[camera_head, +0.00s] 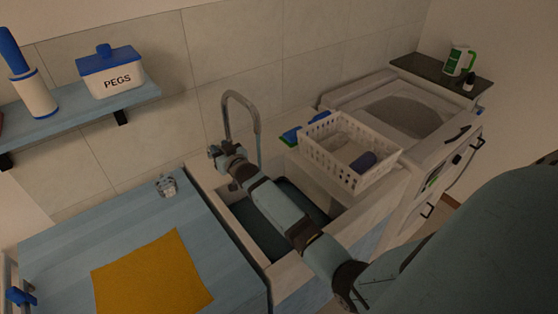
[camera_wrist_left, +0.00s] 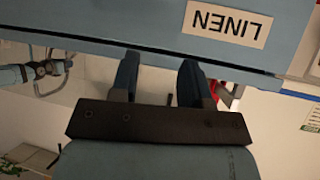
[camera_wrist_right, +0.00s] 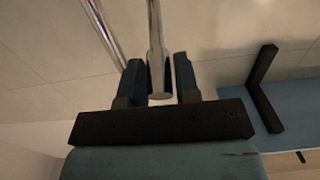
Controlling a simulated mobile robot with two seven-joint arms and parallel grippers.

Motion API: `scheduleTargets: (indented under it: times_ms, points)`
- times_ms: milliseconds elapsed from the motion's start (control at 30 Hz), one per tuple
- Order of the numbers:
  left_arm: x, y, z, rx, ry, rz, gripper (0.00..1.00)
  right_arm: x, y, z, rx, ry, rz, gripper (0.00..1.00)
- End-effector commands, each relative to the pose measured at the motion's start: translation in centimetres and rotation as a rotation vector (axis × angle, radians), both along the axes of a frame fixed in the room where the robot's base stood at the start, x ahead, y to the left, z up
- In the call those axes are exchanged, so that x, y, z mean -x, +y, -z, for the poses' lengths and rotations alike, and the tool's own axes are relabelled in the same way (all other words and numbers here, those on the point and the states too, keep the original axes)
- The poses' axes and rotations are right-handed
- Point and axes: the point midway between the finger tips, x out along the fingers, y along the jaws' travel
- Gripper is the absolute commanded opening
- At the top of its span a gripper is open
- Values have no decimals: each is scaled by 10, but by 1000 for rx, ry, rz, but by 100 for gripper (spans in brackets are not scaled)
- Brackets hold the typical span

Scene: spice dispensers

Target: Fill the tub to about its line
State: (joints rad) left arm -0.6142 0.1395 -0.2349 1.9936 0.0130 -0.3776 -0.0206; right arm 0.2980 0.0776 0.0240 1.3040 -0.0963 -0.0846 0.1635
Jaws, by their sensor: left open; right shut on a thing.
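A dark teal tub (camera_head: 285,215) sits in the white sink, partly hidden behind my right arm. Its line and any water in it cannot be made out. A metal tap with a curved spout (camera_head: 241,98) stands behind the sink. My right gripper (camera_head: 219,152) is at the tap, left of the spout's foot. In the right wrist view, my right gripper (camera_wrist_right: 158,70) is shut on a metal tap lever (camera_wrist_right: 156,45). My left gripper (camera_wrist_left: 156,75) is open and empty, near a blue panel labelled LINEN (camera_wrist_left: 228,22); it is out of the head view.
A white basket (camera_head: 350,150) with a dark roll stands right of the sink. A blue counter with a yellow cloth (camera_head: 150,275) and a small metal item (camera_head: 166,186) lies left. A shelf holds a PEGS box (camera_head: 112,75). A washing machine (camera_head: 400,110) stands at the right.

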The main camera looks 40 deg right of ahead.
Motion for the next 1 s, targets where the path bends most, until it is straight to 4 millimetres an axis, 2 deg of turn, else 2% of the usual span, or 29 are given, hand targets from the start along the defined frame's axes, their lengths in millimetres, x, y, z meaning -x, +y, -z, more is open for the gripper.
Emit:
scheduleTargets:
  times_ms: [500, 833, 1000]
  points:
    - [0, 0, 0, 0, 0, 0, 43, 1, 0, 2, 0, 2, 0, 18]
    - [0, 0, 6, 0, 0, 0, 43, 11, 1, 19, 0, 4, 0, 18]
    - [0, 0, 6, 0, 0, 0, 43, 12, 1, 21, 0, 2, 0, 18]
